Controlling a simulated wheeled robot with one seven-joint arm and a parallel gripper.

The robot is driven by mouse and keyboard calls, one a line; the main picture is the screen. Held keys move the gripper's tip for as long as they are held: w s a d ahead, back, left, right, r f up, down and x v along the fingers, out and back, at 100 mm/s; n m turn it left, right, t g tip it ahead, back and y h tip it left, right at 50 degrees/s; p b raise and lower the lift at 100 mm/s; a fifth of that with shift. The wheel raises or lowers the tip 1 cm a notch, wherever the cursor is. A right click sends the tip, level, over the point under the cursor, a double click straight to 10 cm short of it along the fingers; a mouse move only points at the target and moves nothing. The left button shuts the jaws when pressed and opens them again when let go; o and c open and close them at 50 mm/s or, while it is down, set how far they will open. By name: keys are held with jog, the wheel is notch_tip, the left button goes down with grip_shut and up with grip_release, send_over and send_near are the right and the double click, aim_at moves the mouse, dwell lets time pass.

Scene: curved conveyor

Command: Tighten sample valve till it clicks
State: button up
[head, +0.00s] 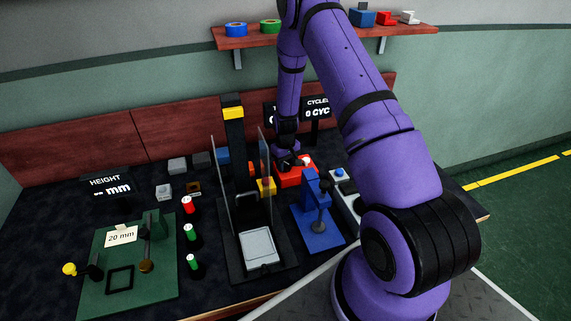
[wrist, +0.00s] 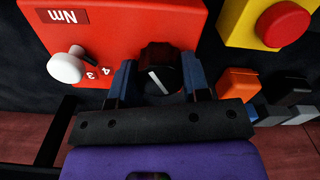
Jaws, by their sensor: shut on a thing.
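A red unit (head: 293,179) sits at the back of the bench, below my gripper (head: 290,159). In the wrist view the red unit (wrist: 125,25) carries an "Nm" label, a white lever knob (wrist: 68,67) and the figures 3 and 4 beside it. My gripper (wrist: 158,84) is shut on a black round knob (wrist: 158,70) at the edge of the red unit, one blue-grey finger on each side. The knob has a white pointer line, slanted in the view. No label reading sample valve is legible, and the gripper hides the knob in the head view.
A yellow box with a red button (wrist: 285,25) stands close beside the red unit. A blue press (head: 318,213) and a station with clear upright panels (head: 262,268) stand in front of it. A green fixture board (head: 120,293) lies at the left.

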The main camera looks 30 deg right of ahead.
aim_at(286, 162)
jog(key=shift+m, duration=1.1)
jog(key=o, duration=0.9)
jog(key=shift+o, duration=0.2)
notch_tip(286, 162, up, 11)
